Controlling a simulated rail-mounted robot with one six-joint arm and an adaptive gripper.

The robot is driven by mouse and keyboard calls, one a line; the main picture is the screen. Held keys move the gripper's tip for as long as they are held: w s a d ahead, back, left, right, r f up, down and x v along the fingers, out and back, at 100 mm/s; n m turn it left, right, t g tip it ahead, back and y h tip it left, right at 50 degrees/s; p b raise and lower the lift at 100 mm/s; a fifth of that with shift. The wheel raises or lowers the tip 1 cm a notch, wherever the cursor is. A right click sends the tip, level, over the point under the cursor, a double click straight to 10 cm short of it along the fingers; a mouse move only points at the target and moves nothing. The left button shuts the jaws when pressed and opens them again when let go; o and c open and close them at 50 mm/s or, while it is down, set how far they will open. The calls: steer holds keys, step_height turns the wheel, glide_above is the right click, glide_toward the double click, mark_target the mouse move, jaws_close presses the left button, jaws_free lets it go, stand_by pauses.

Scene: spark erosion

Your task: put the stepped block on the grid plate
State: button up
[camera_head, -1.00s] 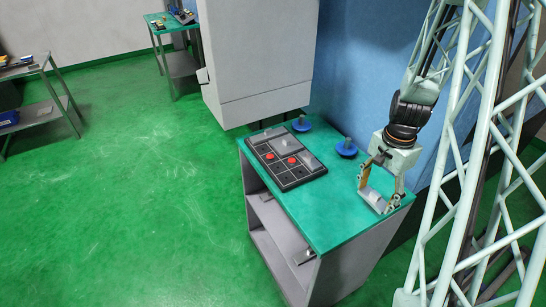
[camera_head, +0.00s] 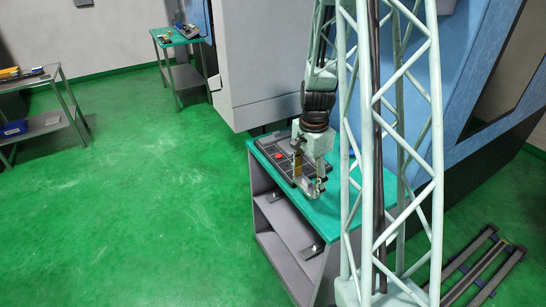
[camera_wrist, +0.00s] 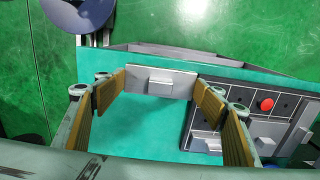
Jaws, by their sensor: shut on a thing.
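My gripper (camera_wrist: 163,97) is shut on the stepped block (camera_wrist: 177,83), a light grey piece with a smaller raised step, held between the two tan-padded fingers. In the head view my gripper (camera_head: 311,187) is over the cart top, beside the near right end of the grid plate. The block is too small there to make out well. The dark grid plate (camera_head: 270,150) lies on the cart and is partly hidden by my arm. In the wrist view the plate (camera_wrist: 232,131) is at the right, apart from the held block, with grey blocks and a red knob (camera_wrist: 266,104) on it.
The plate lies on a teal-topped cart (camera_head: 323,214) with grey shelves. A blue round piece (camera_wrist: 82,14) shows at the top left of the wrist view. A grey machine cabinet (camera_head: 262,60) stands behind the cart. Green floor to the left is open.

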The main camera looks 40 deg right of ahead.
steer(key=shift+w+a, duration=0.2)
steer(key=shift+a, duration=0.15)
steer(key=shift+w+d, duration=0.1)
steer(key=shift+w, duration=0.05)
glide_above(291, 170)
steer(key=shift+s+a+f, duration=0.3)
steer(key=shift+s+f, duration=0.1)
steer(key=shift+f, duration=0.25)
steer(key=shift+w, duration=0.1)
steer(key=shift+w+d, duration=0.15)
steer(key=shift+w, duration=0.1)
steer(key=shift+f, duration=1.8)
steer(key=shift+f, duration=0.15)
steer(key=o, duration=1)
